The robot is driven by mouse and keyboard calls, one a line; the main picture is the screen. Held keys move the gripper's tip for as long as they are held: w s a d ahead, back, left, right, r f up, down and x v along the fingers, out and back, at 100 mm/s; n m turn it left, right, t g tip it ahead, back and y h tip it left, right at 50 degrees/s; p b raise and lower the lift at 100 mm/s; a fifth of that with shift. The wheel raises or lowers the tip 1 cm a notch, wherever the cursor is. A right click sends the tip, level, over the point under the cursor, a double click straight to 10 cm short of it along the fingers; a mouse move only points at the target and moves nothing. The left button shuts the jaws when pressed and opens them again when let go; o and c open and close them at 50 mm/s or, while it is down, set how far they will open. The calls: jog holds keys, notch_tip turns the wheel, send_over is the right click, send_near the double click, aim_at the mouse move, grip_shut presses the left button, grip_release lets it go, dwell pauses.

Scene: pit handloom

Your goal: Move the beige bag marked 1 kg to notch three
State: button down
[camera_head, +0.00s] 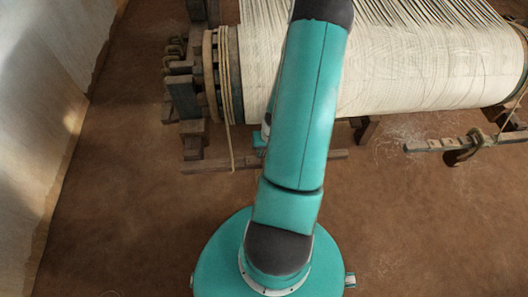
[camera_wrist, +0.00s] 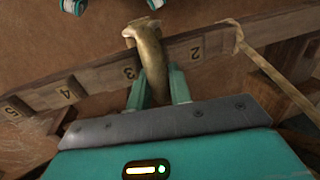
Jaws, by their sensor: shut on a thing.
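In the wrist view, my gripper (camera_wrist: 157,78) is shut on a beige, curved, hook-like piece (camera_wrist: 149,47), apparently part of the beige bag. No 1 kg mark shows. The piece crosses a wooden bar (camera_wrist: 98,83) between the numbers 2 (camera_wrist: 196,50) and 3 (camera_wrist: 129,73), close beside the 3. I cannot tell whether it rests in a notch. The number 4 (camera_wrist: 68,93) and the number 5 are farther left. In the head view the bar (camera_head: 212,166) lies low under the loom, and my arm hides the bag and most of my gripper.
The brown floor (camera_head: 430,230) in front is clear.

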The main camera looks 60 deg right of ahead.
jog(key=c, duration=1.2)
grip_release()
jog(key=r, duration=0.4)
jog(key=s+d+r, duration=0.1)
jog(key=r, duration=0.4)
jog(key=s+r, duration=0.1)
jog(key=r, duration=0.3)
jog(key=shift+d+r, duration=0.25)
jog(key=shift+d, duration=0.15)
jog(key=shift+w+r, duration=0.1)
